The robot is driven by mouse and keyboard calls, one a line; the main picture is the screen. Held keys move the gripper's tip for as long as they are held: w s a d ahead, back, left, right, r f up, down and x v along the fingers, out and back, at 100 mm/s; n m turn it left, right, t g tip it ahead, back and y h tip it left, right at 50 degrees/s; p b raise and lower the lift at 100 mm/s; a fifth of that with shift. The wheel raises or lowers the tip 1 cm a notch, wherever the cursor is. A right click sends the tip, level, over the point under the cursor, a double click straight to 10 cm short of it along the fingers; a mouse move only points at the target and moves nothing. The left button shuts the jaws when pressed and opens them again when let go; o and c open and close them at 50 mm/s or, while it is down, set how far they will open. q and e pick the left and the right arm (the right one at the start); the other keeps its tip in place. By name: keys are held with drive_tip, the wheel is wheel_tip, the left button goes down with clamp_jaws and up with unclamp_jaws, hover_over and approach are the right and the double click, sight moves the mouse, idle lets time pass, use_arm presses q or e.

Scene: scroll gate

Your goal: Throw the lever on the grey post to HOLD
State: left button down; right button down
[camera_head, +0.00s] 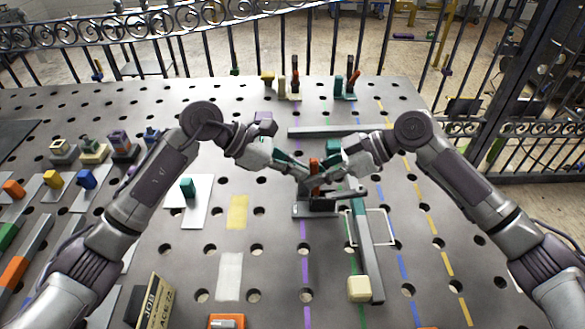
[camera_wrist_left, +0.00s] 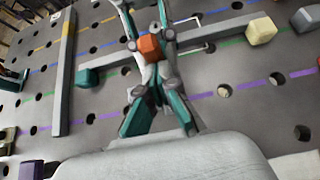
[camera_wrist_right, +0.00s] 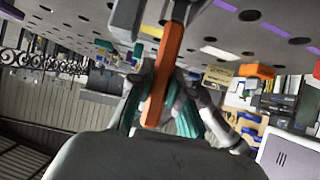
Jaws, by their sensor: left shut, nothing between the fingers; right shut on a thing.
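The orange lever (camera_head: 314,165) stands on a small dark grey base (camera_head: 316,206) near the middle of the table. My right gripper (camera_head: 335,172) is shut on the lever's orange handle, which shows as a long bar between its fingers in the right wrist view (camera_wrist_right: 163,75). My left gripper (camera_head: 303,172) is shut and empty close beside the lever on its left side. In the left wrist view the orange handle end (camera_wrist_left: 150,46) shows by the left fingertips. The fingers hide much of the lever and post. No HOLD marking is legible.
A grey bar (camera_head: 370,255) with a cream block (camera_head: 359,288) lies right of the base. Another grey bar (camera_head: 330,131) lies behind. Coloured blocks and levers stand at left and back. A black scroll fence (camera_head: 190,38) lines the far edge. The front middle is mostly clear.

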drive_tip(key=c, duration=1.5)
unclamp_jaws()
drive_tip(key=shift+s+a+r, duration=0.1)
drive_tip(key=shift+a, duration=0.25)
drive_tip(key=o, duration=0.4)
drive_tip(key=shift+d, duration=0.1)
use_arm(q)
drive_tip(key=shift+d+r, duration=0.15)
drive_tip(key=shift+d, duration=0.25)
